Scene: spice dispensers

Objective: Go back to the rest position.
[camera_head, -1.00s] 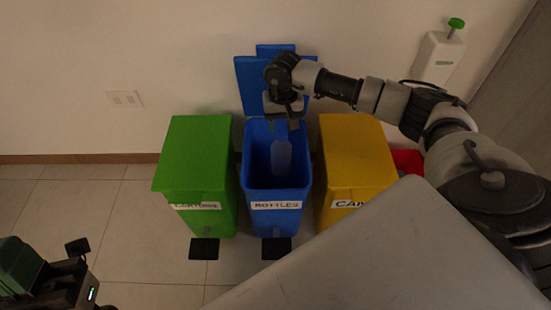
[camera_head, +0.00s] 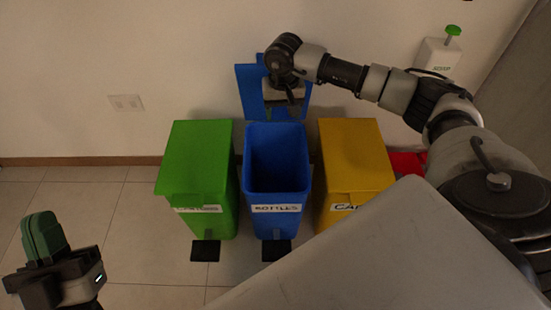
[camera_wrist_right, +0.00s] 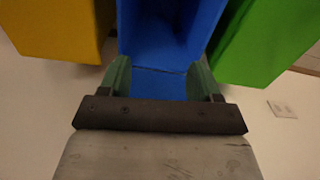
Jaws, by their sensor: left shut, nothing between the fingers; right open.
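My right gripper (camera_head: 285,108) is above the back of the open blue bin (camera_head: 276,208), in front of its raised lid (camera_head: 246,88). In the right wrist view the right gripper (camera_wrist_right: 161,80) is open, with two green fingers apart and nothing between them, and the blue bin (camera_wrist_right: 170,30) lies beyond. The blue bin is labelled BOTTLES, and its inside looks dark with no bottle visible. My left gripper (camera_head: 43,236) is at the lower left over the floor, with its green fingers together and empty.
A closed green bin (camera_head: 197,160) stands left of the blue one and a closed yellow bin (camera_head: 355,160) stands right. A red object (camera_head: 408,162) shows behind my right arm. A white dispenser with a green top (camera_head: 440,55) is at the upper right. The left floor is clear.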

